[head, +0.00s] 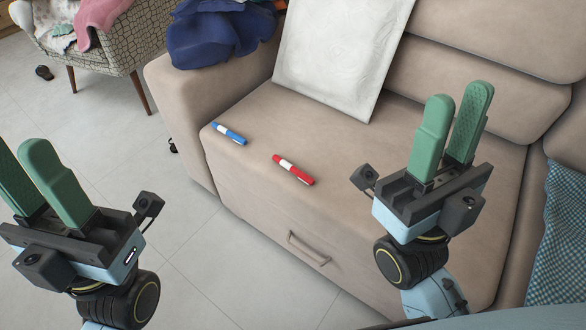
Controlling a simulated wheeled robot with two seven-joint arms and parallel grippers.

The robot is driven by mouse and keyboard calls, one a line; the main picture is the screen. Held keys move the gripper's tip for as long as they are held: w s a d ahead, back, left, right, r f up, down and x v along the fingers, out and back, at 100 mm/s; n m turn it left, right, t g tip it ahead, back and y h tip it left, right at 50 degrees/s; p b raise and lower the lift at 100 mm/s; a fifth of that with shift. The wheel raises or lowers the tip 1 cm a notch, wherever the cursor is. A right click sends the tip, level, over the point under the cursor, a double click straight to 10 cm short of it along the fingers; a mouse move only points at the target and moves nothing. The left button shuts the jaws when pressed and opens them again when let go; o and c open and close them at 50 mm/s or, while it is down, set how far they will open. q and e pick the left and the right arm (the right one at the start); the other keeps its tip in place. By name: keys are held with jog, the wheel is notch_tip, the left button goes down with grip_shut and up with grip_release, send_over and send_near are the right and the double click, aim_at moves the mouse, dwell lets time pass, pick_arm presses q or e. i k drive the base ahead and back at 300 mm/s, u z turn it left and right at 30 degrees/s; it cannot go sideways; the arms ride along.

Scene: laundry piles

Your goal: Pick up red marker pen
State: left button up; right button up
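A red marker pen (293,170) with a white band lies on the beige sofa seat, near its front edge. My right gripper (455,118) is to the right of the pen, above the seat, with its green fingers pointing up in the picture. A gap shows between its fingers and nothing is in it. My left gripper (34,178) is at the far left, over the floor and well away from the pen. Its fingers stand a little apart and hold nothing that I can see; its left finger is partly cut off by the picture's edge.
A blue marker pen (229,134) lies left of the red one. A white cushion (338,50) leans on the sofa (245,165) backrest. Dark blue clothes (215,36) cover the left armrest. A patterned armchair (125,42) with laundry stands at upper left. A checked cloth (562,235) hangs at right.

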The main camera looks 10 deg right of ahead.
aim_at(303, 177)
jog(key=z, duration=0.55)
jog(key=k, duration=1.3)
jog(key=u, duration=0.1)
jog(key=i, duration=0.6)
jog(key=u, duration=0.6)
jog(key=i, duration=1.15)
jog(key=z, duration=0.5)
